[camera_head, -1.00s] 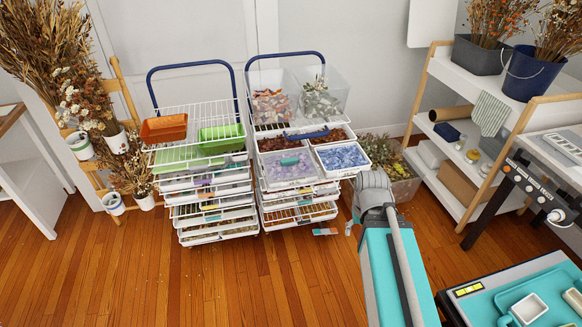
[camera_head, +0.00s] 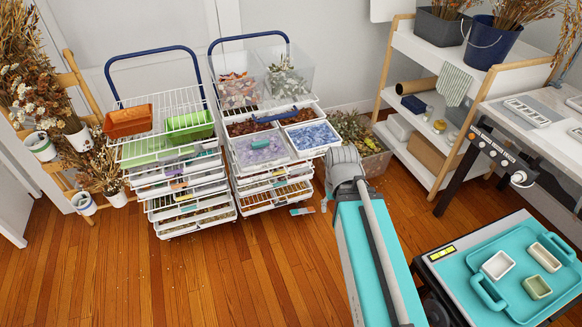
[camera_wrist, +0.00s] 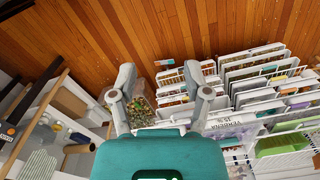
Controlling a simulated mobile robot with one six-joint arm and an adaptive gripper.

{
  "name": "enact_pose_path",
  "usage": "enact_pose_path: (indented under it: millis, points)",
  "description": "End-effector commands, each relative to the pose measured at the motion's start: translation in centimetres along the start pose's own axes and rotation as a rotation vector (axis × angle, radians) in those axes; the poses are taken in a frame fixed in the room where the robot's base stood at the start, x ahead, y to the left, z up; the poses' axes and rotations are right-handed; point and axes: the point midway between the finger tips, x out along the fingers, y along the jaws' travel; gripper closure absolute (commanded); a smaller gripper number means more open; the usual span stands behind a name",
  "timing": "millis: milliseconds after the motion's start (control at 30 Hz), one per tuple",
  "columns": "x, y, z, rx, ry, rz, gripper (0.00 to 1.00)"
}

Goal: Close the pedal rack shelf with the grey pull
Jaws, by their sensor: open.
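Two white wire racks on the floor hold stacked pull-out shelves: a left rack (camera_head: 190,215) and a right rack (camera_head: 275,197), each with a navy handle. Several lower shelves stick out to the front by differing amounts. I cannot make out a grey pull or tell which shelf bears it. The right rack has a tray with a teal pull (camera_head: 261,144).
A planter box of dried plants (camera_head: 370,163) stands behind my arm. A wooden-framed shelf unit (camera_head: 405,120) is at the right, and a teal tray (camera_head: 520,275) on a bench is at the lower right. The wooden floor (camera_head: 220,285) before the racks is clear.

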Motion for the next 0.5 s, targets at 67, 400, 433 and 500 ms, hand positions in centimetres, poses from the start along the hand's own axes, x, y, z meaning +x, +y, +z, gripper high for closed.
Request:
enact_pose_path:
  millis: [67, 400, 433, 500]
  points:
    - [0.2, -0.1, -0.1, 0.001, 0.004, -0.005, 0.62]
    - [2.5, -1.3, -1.6, 0.013, 0.07, -0.095, 1.0]
    - [2.7, -1.4, -1.8, 0.016, 0.08, -0.108, 1.0]
    - [3.3, -1.9, -2.3, 0.022, 0.102, -0.14, 1.0]
